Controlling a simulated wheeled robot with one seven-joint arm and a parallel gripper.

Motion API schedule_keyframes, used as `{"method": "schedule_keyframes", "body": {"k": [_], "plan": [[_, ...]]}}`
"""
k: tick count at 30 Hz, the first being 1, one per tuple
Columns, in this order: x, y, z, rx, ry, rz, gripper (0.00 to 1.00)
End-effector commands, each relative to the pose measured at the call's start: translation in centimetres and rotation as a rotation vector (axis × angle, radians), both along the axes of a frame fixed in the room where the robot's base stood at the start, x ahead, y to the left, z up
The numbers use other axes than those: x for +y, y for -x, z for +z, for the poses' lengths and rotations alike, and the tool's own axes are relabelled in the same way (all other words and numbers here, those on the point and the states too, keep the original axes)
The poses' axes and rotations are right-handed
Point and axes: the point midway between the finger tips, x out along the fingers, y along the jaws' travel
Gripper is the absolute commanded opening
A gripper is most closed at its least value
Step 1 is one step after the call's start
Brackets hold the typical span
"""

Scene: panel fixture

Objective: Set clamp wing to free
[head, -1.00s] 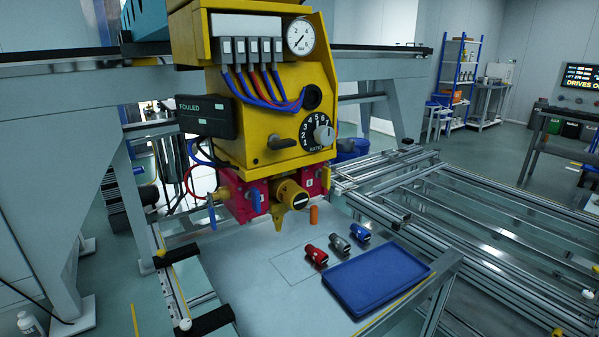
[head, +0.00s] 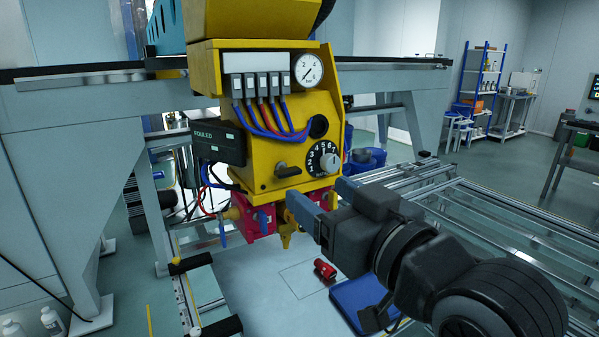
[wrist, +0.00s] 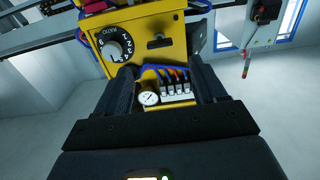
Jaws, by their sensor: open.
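A yellow machine head (head: 290,120) hangs over a table. No part is labelled clamp wing that I can read. A black wing-shaped lever (head: 288,171) sits on its front face, left of the numbered ratio dial (head: 323,158); the lever also shows in the wrist view (wrist: 159,41). A yellow winged piece (head: 286,236) hangs between pink-red blocks (head: 254,222) below, partly hidden by my finger. My gripper (head: 315,190) is open and empty, its blue fingers before the head's lower right. I cannot tell whether it touches anything.
A blue tray (head: 357,303) and a red connector (head: 324,270) lie on the table below my arm. A pressure gauge (head: 308,69) and looped hoses are on the upper face. A black box marked FOULED (head: 217,143) juts out at left. Rails stand at right.

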Motion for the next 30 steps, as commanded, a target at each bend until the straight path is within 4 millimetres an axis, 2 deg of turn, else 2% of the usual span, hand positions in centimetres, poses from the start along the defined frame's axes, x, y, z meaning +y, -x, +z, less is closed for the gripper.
{"method": "schedule_keyframes", "body": {"k": [18, 28, 30], "plan": [[4.1, -6.0, 0.2, -0.001, 0.003, 0.001, 0.70], [4.4, -6.4, 0.0, -0.001, 0.002, 0.000, 0.70], [4.4, -6.4, 0.0, -0.001, 0.002, 0.000, 0.65]]}}
